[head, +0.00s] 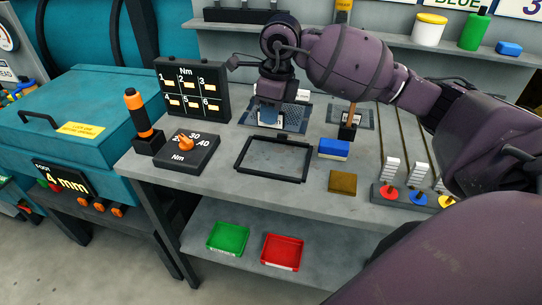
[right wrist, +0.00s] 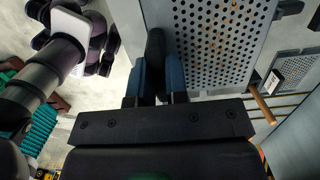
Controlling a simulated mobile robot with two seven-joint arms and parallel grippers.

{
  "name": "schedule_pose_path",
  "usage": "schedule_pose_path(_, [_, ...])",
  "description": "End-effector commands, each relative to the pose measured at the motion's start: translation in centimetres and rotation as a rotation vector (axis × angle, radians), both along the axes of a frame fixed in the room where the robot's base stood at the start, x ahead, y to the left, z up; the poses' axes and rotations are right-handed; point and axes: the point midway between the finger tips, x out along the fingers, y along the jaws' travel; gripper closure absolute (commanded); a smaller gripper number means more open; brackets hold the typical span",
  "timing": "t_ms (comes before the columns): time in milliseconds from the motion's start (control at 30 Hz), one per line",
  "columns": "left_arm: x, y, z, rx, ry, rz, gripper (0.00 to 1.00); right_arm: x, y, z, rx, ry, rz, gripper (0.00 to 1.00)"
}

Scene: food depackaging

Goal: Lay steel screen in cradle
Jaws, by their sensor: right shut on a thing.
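My right gripper (head: 268,113) is at the back of the bench, pointing down at a grey perforated steel screen (head: 292,118). In the right wrist view its blue fingers (right wrist: 157,76) are shut on a dark grip piece (right wrist: 155,50) beside the perforated screen (right wrist: 215,40). I cannot tell whether the screen is lifted off the bench. A black rectangular frame, which looks like the cradle (head: 238,160), lies in front of the gripper, with bare bench surface showing inside it. My left gripper is not in view.
A second perforated plate (head: 362,118) lies to the right, near a wooden-handled brush (head: 348,130). A blue block (head: 334,148) and a brown block (head: 343,182) lie right of the frame. A torque dial box (head: 178,160) and orange-handled driver (head: 138,112) stand left.

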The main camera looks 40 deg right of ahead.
Motion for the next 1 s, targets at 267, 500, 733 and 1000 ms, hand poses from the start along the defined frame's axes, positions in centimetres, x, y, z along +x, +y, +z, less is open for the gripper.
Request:
schedule_pose_path(267, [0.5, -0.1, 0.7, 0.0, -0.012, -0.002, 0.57, 0.0, 0.1, -6.1, 0.002, 0.002, -0.001, 1.0])
schedule_pose_path(500, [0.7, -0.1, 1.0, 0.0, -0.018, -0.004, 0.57, 0.0, 0.0, -9.1, 0.001, -0.002, 0.0, 1.0])
schedule_pose_path(733, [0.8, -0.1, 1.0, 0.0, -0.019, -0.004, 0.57, 0.0, 0.1, -10.5, 0.001, 0.0, 0.002, 1.0])
schedule_pose_path(1000, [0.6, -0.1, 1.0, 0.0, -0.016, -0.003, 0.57, 0.0, 0.0, -13.6, 0.001, -0.001, 0.001, 1.0])
